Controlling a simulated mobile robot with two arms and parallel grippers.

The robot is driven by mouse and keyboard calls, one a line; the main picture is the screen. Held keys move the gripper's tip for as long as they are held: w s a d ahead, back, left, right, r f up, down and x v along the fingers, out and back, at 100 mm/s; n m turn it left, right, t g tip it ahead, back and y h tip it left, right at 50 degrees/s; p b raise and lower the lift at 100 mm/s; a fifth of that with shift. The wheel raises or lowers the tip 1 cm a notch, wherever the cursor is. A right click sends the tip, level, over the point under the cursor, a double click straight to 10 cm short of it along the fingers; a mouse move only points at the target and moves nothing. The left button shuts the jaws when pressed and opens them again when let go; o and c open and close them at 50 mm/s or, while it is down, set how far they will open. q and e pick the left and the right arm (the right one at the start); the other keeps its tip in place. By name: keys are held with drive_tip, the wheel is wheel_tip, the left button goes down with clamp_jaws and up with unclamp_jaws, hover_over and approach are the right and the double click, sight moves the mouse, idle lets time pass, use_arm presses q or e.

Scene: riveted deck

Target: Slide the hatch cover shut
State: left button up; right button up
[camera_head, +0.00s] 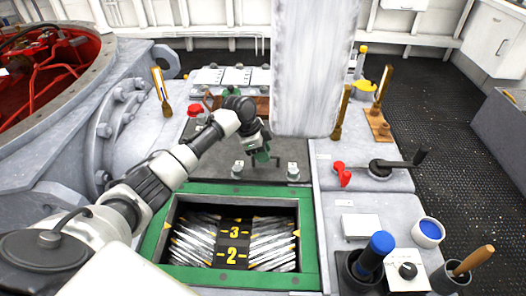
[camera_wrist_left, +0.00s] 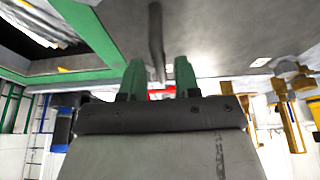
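The hatch opening has a green frame (camera_head: 152,236) in the head view. It stands open, showing a dark strip marked 2 and 3 between slanted metallic slats. The grey hatch cover (camera_head: 205,158) lies flat just beyond it. My left gripper (camera_head: 262,158), with green fingers, is low over the cover's right part. In the left wrist view the cover's grey surface (camera_wrist_left: 215,30) fills the top. A dark handle bar (camera_wrist_left: 156,35) stands between my left gripper's fingers (camera_wrist_left: 158,78), with gaps showing on both sides. My right gripper is out of view.
Two small metal fittings (camera_head: 293,171) stand near the frame's far edge. To the right are a red knob (camera_head: 342,174), a black lever (camera_head: 400,162) and a blue-topped cylinder (camera_head: 376,250). A large grey flanged housing (camera_head: 125,115) stands left.

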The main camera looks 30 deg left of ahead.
use_arm(q)
clamp_jaws()
drive_tip(key=shift+s+p, duration=0.15)
drive_tip(key=shift+p, duration=0.15)
drive_tip(key=s+d+p, duration=0.6)
drive_tip(key=s+p, duration=0.4)
drive_tip(key=s, duration=0.3)
drive_tip(key=s+d+p, duration=0.7)
drive_tip(key=s+p, duration=0.3)
drive_tip(key=s, duration=0.4)
drive_tip(key=shift+d, duration=0.15)
drive_tip(key=shift+s+f, duration=0.1)
drive_tip(key=shift+o, duration=0.9)
unclamp_jaws()
